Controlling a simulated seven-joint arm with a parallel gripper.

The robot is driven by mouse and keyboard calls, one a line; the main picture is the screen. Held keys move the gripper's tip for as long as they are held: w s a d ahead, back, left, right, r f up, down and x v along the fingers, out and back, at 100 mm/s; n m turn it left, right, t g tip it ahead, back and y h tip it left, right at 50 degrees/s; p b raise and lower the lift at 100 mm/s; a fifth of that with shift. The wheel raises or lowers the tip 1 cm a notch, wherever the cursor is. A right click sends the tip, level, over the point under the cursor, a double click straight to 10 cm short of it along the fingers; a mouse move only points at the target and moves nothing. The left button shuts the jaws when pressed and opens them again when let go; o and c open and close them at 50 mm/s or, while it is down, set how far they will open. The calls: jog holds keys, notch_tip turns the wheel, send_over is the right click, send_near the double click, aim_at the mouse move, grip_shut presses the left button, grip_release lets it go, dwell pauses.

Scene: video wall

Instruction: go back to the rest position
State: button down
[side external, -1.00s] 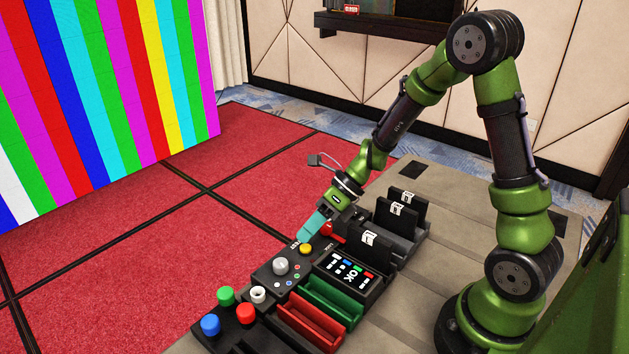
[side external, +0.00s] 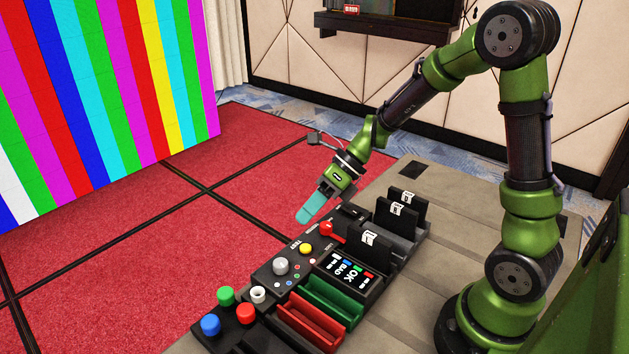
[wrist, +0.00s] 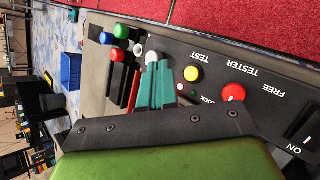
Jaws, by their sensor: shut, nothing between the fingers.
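My gripper (side external: 312,208) has teal fingers and hangs in the air above the far edge of the tester panel (side external: 262,272), apart from it. The fingers are together and hold nothing. In the wrist view my gripper (wrist: 155,88) shows its teal fingers beside the yellow TEST button (wrist: 193,74). In the side view the yellow button (side external: 306,249) and the red button (side external: 326,228) are uncovered below my gripper. A screen (side external: 346,270) on the panel shows "OK" and "BAD".
Black upright cards (side external: 370,243) stand in holders at the panel's right. A green bin (side external: 333,298) and a red bin (side external: 311,324) lie in front. Blue (side external: 210,324), green (side external: 226,295) and red (side external: 245,313) knobs stand at the near left. A striped video wall (side external: 100,90) stands behind open red floor.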

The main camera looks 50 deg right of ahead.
dwell(0.4)
jog(key=n, duration=0.2)
jog(key=s+n, duration=0.1)
jog(key=n, duration=0.1)
jog(key=s+n+g+h, duration=0.1)
jog(key=n, duration=0.1)
jog(key=shift+s+d+f, duration=0.2)
jog(key=shift+s+f, duration=0.05)
jog(key=shift+f, duration=0.05)
jog(key=s+r+n+t+h, duration=0.4)
jog(key=s+r+n, duration=0.7)
jog(key=n, duration=1)
notch_tip(320, 180, up, 2)
jog(key=shift+d+n+h, duration=0.15)
jog(key=shift+n+h, duration=0.25)
jog(key=shift+h, duration=0.3)
